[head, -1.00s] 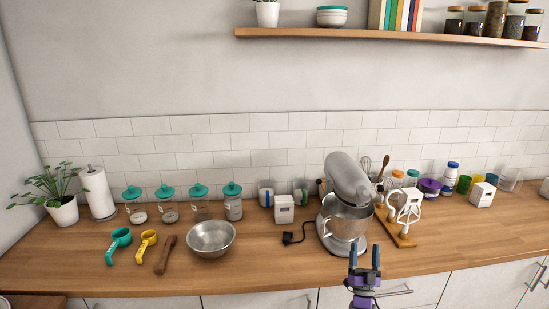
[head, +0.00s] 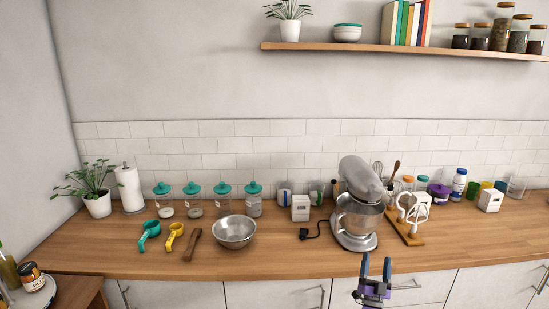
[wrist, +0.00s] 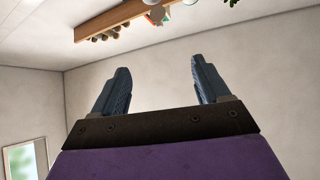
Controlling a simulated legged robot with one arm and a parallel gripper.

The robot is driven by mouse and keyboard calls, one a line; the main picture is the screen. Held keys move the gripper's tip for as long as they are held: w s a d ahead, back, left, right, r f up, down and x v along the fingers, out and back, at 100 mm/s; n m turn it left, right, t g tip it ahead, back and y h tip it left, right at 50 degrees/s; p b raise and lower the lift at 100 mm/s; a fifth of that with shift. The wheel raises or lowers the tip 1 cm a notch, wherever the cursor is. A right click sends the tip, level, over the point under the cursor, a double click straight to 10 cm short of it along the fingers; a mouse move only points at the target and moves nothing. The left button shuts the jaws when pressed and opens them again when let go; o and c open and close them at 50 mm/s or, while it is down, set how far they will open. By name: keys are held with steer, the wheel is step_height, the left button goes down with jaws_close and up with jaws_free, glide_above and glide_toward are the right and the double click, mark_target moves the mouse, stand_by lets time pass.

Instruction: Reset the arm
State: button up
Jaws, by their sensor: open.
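My gripper (head: 376,267) is in the lower right of the head view, in front of the counter's front edge and below the stand mixer. Its two dark blue fingers point up and stand apart, with nothing between them. In the wrist view my gripper (wrist: 160,90) also shows open and empty, with bare wall and ceiling beyond its fingers. Its purple body fills the bottom of that view.
The wooden counter (head: 120,258) holds a silver stand mixer (head: 360,195), a metal bowl (head: 234,231), several teal-lidded jars and measuring scoops. A wooden shelf (head: 400,49) is above. A side table (head: 75,297) stands at lower left.

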steer(key=w+a+r+m+g+y, duration=0.25)
steer(key=w+a+g+y, duration=0.25)
steer(key=w+a+g, duration=0.6)
steer(key=s+a+r+n+g+y, duration=0.2)
steer(key=s+a+r+n+y, duration=0.1)
steer(key=s+a, duration=0.5)
steer(key=s+a+r+n+g+y, duration=0.2)
steer(key=s+a+r+n+y, duration=0.15)
steer(key=s+a, duration=0.45)
steer(key=s+d+n+g+h, duration=0.1)
steer(key=s+g, duration=0.3)
steer(key=s, duration=1.3)
steer(key=s+d+r+n+g+h, duration=0.1)
steer(key=s+d+n+g, duration=0.1)
steer(key=s, duration=1.5)
steer(key=s+d+n+g+h, duration=0.1)
steer(key=s+d+g, duration=0.2)
steer(key=s, duration=1.5)
steer(key=g+b, duration=0.1)
steer(key=g, duration=0.2)
steer(key=shift+d+r, duration=0.25)
steer(key=shift+r, duration=0.15)
steer(key=shift+w, duration=0.1)
